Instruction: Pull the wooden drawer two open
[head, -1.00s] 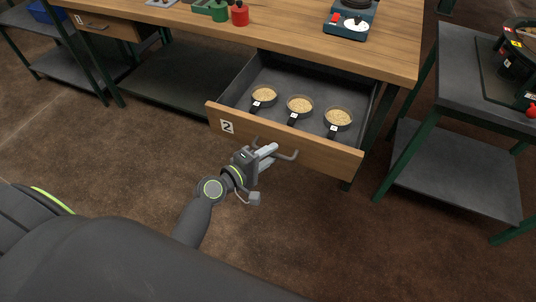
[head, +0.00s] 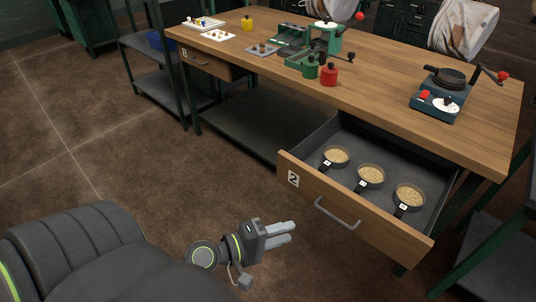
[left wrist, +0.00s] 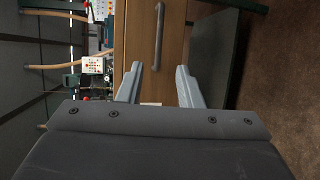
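The wooden drawer two (head: 300,187), marked with a white "2" label, stands pulled out from under the workbench. Its grey metal handle (head: 336,214) is free. Three small pans of pale grain (head: 370,176) sit inside the drawer. My left gripper (head: 292,232) is to the left of the handle, apart from it, with its fingers open and nothing between them. In the left wrist view, the open fingers (left wrist: 158,85) frame a wooden drawer front with a bar handle (left wrist: 158,35) beyond them. My right gripper is not in view.
The wooden workbench (head: 400,90) carries a green and a red canister (head: 329,76), a scale-like device (head: 440,97) and trays. A closed drawer (head: 205,64) is at its left end. A dark side table stands at right. Floor before the drawer is clear.

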